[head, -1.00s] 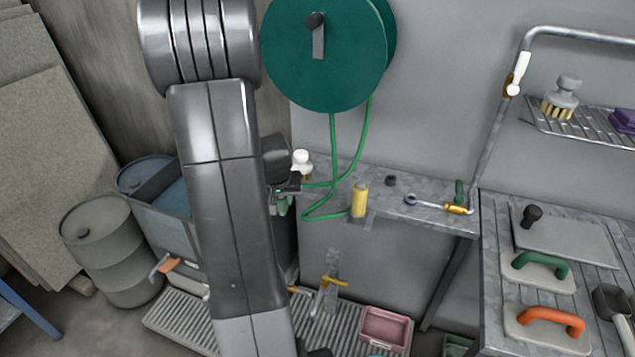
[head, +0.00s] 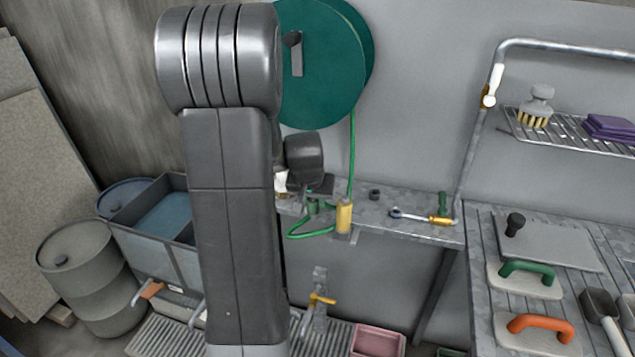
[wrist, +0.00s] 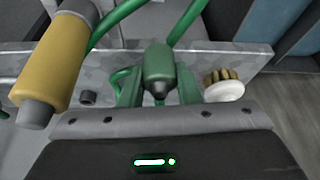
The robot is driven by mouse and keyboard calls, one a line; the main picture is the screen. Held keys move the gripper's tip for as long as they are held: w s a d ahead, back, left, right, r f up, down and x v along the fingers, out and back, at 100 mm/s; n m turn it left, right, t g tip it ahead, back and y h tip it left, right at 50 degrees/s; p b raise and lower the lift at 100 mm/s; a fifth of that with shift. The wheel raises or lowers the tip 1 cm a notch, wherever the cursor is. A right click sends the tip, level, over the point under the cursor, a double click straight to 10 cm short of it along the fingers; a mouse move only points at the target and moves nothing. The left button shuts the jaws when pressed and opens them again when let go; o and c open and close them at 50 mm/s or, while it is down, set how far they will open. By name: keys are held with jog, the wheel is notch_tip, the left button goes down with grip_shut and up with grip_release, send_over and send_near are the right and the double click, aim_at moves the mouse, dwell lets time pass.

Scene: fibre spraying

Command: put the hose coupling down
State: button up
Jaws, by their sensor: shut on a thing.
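The green hose coupling (wrist: 158,64) sits between the fingers of my gripper (wrist: 158,90) in the wrist view, with the green hose (wrist: 187,22) running from its far end. My gripper is shut on it. In the head view my gripper (head: 314,203) is over the narrow grey shelf (head: 408,226), just left of the yellow cylinder (head: 344,215). The coupling is mostly hidden there by my wrist. I cannot tell whether it touches the shelf. The yellow cylinder also shows large at the left of the wrist view (wrist: 56,68).
A white-topped brush (wrist: 224,91) is close to the right finger. A small dark cap (head: 374,194) and a metal wand with a brass fitting (head: 420,217) lie right of the yellow cylinder. The shelf between them has some bare room. The green reel (head: 325,65) hangs above.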

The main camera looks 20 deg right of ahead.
jog(key=w+d, duration=0.2)
jog(key=w, duration=0.1)
jog(key=w+d+p, duration=0.1)
jog(key=w, duration=0.1)
jog(key=shift+w, duration=0.2)
jog(key=w+d, duration=0.1)
jog(key=w+p, duration=0.1)
jog(key=w, duration=0.1)
jog(key=shift+d, duration=0.35)
jog(key=shift+s+f, duration=0.1)
jog(key=shift+f, duration=0.55)
jog(key=shift+a+f, duration=0.1)
jog(key=shift+f, duration=0.25)
jog(key=o, duration=1)
jog(key=shift+r, duration=0.1)
